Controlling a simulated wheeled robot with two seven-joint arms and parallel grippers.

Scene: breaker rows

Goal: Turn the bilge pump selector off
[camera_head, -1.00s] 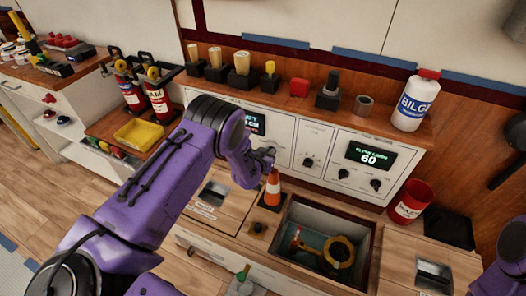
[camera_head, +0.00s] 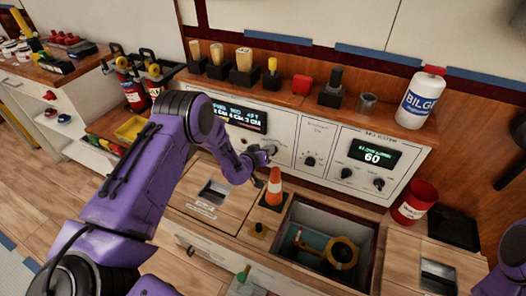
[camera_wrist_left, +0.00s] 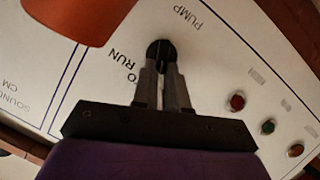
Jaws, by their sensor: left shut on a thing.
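The bilge pump selector, a round black knob (camera_wrist_left: 160,47) on a white panel, shows in the left wrist view with "PUMP" and "RUN" printed beside it. My left gripper (camera_wrist_left: 163,72) is shut on it, its two grey fingers on either side of the knob's grip. The fingers cover part of the knob, and I cannot tell where it points. In the head view my left gripper (camera_head: 264,153) is at the panel face, behind and above the orange cone, and hides the selector. My right gripper is out of view.
The orange cone (camera_head: 273,187) stands close below my gripper; an open bin (camera_head: 368,238) sits to its right. Other dark knobs (camera_head: 310,161) and a display (camera_head: 374,154) are on the panel to the right. A white bottle (camera_head: 420,99) stands on the shelf above.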

